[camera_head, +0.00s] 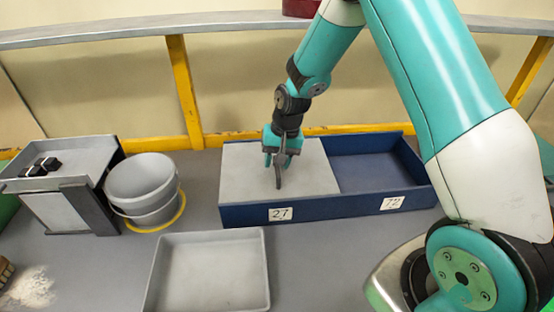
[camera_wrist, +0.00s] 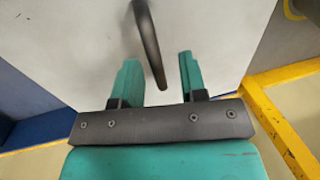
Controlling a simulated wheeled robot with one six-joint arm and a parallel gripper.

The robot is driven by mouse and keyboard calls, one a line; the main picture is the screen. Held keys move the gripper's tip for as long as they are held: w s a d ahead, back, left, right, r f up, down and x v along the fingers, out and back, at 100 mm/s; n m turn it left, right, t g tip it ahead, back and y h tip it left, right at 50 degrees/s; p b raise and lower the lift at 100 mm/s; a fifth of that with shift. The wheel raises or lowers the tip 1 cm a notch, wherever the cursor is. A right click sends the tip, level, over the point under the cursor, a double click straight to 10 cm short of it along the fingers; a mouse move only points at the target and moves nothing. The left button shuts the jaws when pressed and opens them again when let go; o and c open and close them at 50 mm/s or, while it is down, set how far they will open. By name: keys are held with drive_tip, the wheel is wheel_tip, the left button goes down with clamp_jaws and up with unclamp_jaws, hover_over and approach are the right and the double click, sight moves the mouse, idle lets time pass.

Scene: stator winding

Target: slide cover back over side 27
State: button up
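The blue box (camera_head: 330,207) has a label 27 (camera_head: 280,214) at the left of its front and another, apparently 72 (camera_head: 392,203), at the right. A flat light-grey cover (camera_head: 235,175) lies over the 27 side. The right side is uncovered, and its blue floor shows. The cover has a dark curved handle (camera_head: 279,175), also visible in the wrist view (camera_wrist: 147,35). My gripper (camera_head: 280,157) points down over the cover at the handle. In the wrist view its teal fingers (camera_wrist: 158,65) are apart, with the handle's end between them and gaps on both sides.
A grey tray (camera_head: 262,270) lies in front of the box. A grey bucket (camera_head: 142,180) with a yellow ring stands to the left, beside a grey stand (camera_head: 103,150) holding small black blocks. A yellow-posted rail (camera_head: 185,90) runs behind.

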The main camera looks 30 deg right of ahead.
drive_tip(key=s+d+r+b, duration=0.1)
drive_tip(key=d+r+b, duration=0.2)
drive_tip(key=r, duration=1.4)
drive_tip(key=shift+s, duration=0.15)
drive_tip(key=shift+d, duration=0.1)
drive_tip(key=s+a+r+n+y, duration=0.1)
drive_tip(key=s+a+n, duration=0.4)
drive_tip(key=s, duration=0.8)
drive_tip(key=s+a+r+n+y, duration=0.1)
drive_tip(key=s+a+n, duration=0.5)
drive_tip(key=s+a, duration=0.3)
drive_tip(key=s, duration=0.4)
drive_tip(key=shift+a+r+g, duration=0.15)
drive_tip(key=shift+a+g, duration=0.25)
